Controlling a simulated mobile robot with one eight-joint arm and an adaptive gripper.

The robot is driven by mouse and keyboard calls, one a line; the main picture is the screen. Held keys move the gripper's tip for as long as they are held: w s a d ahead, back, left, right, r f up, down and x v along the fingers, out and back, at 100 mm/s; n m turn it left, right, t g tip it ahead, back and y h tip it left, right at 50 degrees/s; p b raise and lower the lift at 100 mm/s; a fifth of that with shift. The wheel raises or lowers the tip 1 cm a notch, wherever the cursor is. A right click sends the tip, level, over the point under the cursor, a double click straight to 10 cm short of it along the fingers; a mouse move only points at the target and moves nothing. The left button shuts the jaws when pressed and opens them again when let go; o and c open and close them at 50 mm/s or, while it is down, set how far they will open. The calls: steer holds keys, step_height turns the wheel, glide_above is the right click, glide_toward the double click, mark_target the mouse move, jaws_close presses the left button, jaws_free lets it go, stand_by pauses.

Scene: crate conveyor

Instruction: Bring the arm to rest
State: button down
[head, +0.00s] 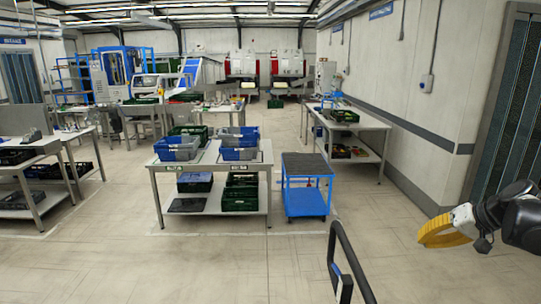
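My arm reaches in from the right edge of the head view. My gripper (447,230) is at its end, with yellow ribbed fingers pointing left. It is above the open floor, in front of the right wall and apart from the tables and the cart. The fingers overlap from this side, so I cannot tell whether they are open or shut. I see no object clearly held in them.
A two-level table (212,167) carries blue and grey crates (178,148). A blue cart (306,186) stands right of it. Another table (357,122) lines the right wall. Workbenches (30,146) stand at left. The floor (210,270) in front is clear.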

steer(key=s+a+r+n+h, duration=0.1)
steer(key=s+a, duration=0.4)
steer(key=a, duration=0.4)
steer(key=s+a+r+h, duration=0.2)
steer(key=s+a, duration=0.4)
steer(key=a, duration=0.2)
steer(key=s+a+f+n+h, duration=0.1)
steer(key=s+a+f, duration=0.15)
steer(key=s, duration=0.35)
steer(key=s+a+f+n+h, duration=0.1)
steer(key=s+a+f, duration=0.1)
steer(key=s+a, duration=0.35)
step_height(320, 180, down, 20)
steer(key=s+d+b, duration=0.1)
steer(key=d+b, duration=0.1)
steer(key=b, duration=1.7)
steer(key=shift+s+r+t, duration=0.15)
steer(key=shift+r+t, duration=0.1)
steer(key=shift+t, duration=0.15)
